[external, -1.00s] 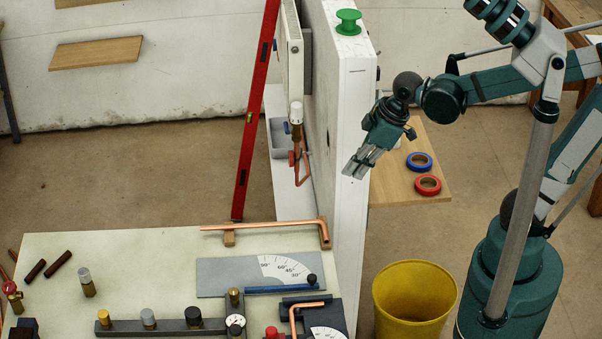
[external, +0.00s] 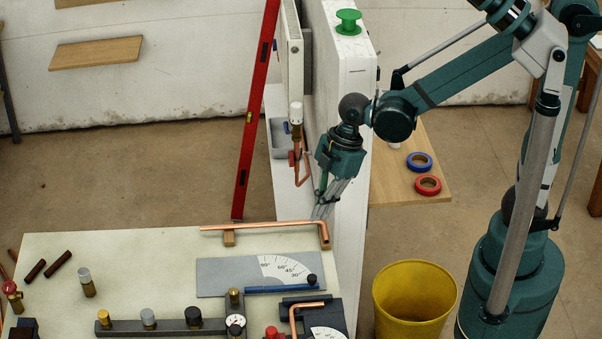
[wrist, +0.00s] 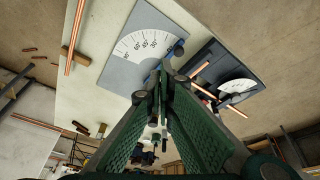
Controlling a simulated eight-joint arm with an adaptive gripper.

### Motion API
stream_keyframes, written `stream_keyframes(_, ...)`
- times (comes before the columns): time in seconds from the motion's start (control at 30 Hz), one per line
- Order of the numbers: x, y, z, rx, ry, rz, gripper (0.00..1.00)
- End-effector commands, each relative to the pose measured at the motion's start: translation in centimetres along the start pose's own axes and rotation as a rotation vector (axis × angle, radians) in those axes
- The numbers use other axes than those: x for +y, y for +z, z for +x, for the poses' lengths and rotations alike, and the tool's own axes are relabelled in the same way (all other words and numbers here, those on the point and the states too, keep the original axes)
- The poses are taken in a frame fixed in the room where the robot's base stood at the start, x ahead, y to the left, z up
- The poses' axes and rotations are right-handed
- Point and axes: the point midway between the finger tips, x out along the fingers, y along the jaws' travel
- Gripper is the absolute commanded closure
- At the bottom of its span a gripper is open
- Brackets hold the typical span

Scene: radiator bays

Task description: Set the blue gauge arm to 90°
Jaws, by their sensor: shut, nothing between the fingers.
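The blue gauge arm (external: 275,290) lies low on a grey gauge plate (external: 222,278) with a white degree scale (external: 283,267). Its dark knob (external: 312,279) is at the right end, below the 30° mark. My gripper (external: 320,214) is shut and empty, pointing down above the back right edge of the bench, behind and above the plate. In the wrist view the gripper (wrist: 162,72) points toward the plate (wrist: 120,70). The blue arm (wrist: 152,76) is partly hidden behind the fingertips there, and its knob (wrist: 179,50) shows beside them.
A copper pipe (external: 262,227) lies along the bench's back edge, close to my gripper. A second small scale (external: 328,333) and bent pipe (external: 294,318) sit in front of the plate. A white wall panel (external: 352,215) stands close beside my gripper. A yellow bucket (external: 413,300) stands right.

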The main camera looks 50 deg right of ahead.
Motion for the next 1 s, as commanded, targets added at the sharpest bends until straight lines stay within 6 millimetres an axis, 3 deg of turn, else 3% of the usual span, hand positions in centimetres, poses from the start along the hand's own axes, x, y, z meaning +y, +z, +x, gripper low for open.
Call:
stream_keyframes(0.53, -3.9, -6.0, 6.0, 0.012, -0.152, -0.339, 1.00)
stream_keyframes(1.0, -5.9, -7.7, 8.4, 0.023, -0.210, -0.468, 1.00)
